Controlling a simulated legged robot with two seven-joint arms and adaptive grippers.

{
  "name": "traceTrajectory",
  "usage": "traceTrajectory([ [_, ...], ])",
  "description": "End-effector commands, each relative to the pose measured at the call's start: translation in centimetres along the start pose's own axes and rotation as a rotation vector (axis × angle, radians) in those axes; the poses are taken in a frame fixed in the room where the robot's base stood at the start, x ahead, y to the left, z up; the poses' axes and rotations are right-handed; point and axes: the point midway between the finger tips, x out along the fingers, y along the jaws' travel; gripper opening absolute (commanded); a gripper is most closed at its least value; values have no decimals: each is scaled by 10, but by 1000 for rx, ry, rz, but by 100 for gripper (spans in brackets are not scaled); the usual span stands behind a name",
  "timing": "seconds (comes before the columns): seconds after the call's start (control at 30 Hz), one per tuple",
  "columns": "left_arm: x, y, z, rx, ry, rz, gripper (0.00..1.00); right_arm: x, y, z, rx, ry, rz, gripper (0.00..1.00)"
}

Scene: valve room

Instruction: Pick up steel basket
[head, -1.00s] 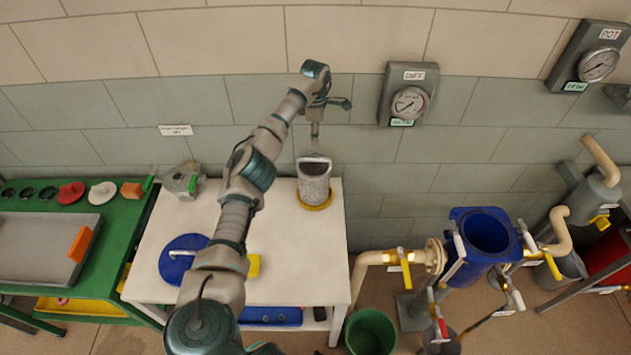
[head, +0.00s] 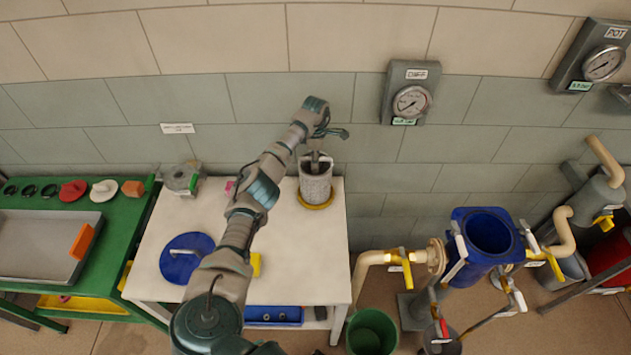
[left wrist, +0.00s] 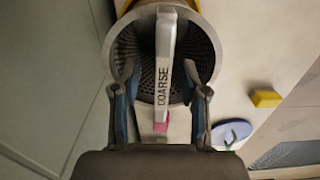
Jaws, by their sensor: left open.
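The steel basket (head: 315,182) is a grey perforated cylinder standing on a yellow ring (head: 328,205) at the back right of the white table. In the left wrist view the basket (left wrist: 120,45) is seen from above, with a pale handle bar (left wrist: 165,62) marked "COARSE" across its mouth. My left gripper (head: 318,160) is above the basket's top, pointing down. In the left wrist view its open fingers (left wrist: 162,92) stand on either side of the handle, apart from it. My right gripper is not in view.
A blue lid (head: 180,262) and a yellow block (head: 256,265) lie on the white table (head: 290,240). A clear-topped device (head: 183,178) stands at its back left. The wall with a DIFF gauge (head: 410,100) is close behind. A blue housing (head: 480,245) stands right.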

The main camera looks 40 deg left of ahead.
Motion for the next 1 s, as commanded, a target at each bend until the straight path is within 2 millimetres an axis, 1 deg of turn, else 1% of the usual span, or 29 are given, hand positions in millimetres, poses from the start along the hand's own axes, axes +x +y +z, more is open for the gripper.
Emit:
traceTrajectory([
  [0.2,0,0,0,0,1,0,44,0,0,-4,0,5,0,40],
  [0.83,4,0,0,-1,0,0,44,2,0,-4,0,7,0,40],
  [0.87,4,0,0,-1,0,0,36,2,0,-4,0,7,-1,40],
  [0.9,4,0,0,-1,0,0,26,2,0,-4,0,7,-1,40],
  [0.97,4,0,0,-1,0,0,11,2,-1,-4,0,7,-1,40],
  [1.0,4,0,0,-1,0,0,1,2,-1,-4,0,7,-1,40],
])
